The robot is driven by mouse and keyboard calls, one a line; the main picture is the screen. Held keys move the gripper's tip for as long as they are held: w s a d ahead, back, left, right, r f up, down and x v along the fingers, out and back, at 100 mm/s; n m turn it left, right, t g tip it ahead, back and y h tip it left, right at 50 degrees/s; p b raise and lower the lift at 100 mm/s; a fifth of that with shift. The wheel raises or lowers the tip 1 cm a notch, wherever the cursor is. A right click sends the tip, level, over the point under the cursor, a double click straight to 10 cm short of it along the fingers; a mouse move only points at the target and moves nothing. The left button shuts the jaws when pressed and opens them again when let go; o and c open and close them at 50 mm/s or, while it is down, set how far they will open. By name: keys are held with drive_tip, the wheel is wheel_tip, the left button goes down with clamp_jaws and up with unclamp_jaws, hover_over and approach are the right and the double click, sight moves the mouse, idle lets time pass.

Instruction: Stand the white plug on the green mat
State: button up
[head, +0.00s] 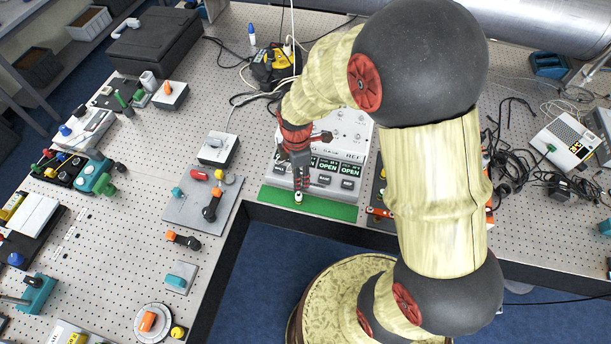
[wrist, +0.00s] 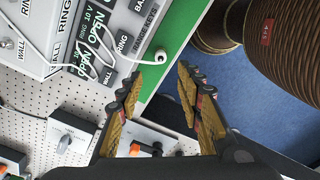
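The white plug (wrist: 160,56) is a small round white piece with a dark centre, seen nearly end-on in the wrist view. It appears over the green mat (wrist: 178,32), near the mat's edge; I cannot tell for sure that it rests on it. In the head view the plug (head: 298,198) shows as a small white spot just below my gripper (head: 299,186), over the green mat (head: 335,208). In the wrist view my gripper (wrist: 160,80) has its two fingers apart, with nothing between them. The plug lies just beyond the fingertips, in line with the gap.
A white box with OPEN labels (head: 345,145) stands directly behind the mat. A white cable (wrist: 120,58) runs from the box side toward the plug. A grey plate with colored fittings (head: 190,212) lies to the left. The table's front edge is close to the mat.

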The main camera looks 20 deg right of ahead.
drive_tip(key=s+d+r+m+t, duration=0.1)
drive_tip(key=s+r+m+t, duration=0.2)
drive_tip(key=r, duration=0.6)
drive_tip(key=s+r+m, duration=0.3)
drive_tip(key=r+m, duration=0.3)
drive_tip(key=r, duration=0.4)
drive_tip(key=s+d+r+m+t, duration=0.1)
drive_tip(key=s+r+m+t, duration=0.1)
drive_tip(key=s+r+m, duration=0.6)
drive_tip(key=shift+s+d+r+t, duration=0.15)
drive_tip(key=shift+s+r+t, duration=0.2)
drive_tip(key=shift+s, duration=0.6)
wheel_tip(320, 180, down, 16)
drive_tip(key=b, duration=1.5)
drive_tip(key=shift+r+b, duration=0.15)
drive_tip(key=shift+b, duration=0.2)
drive_tip(key=shift+c, duration=0.8)
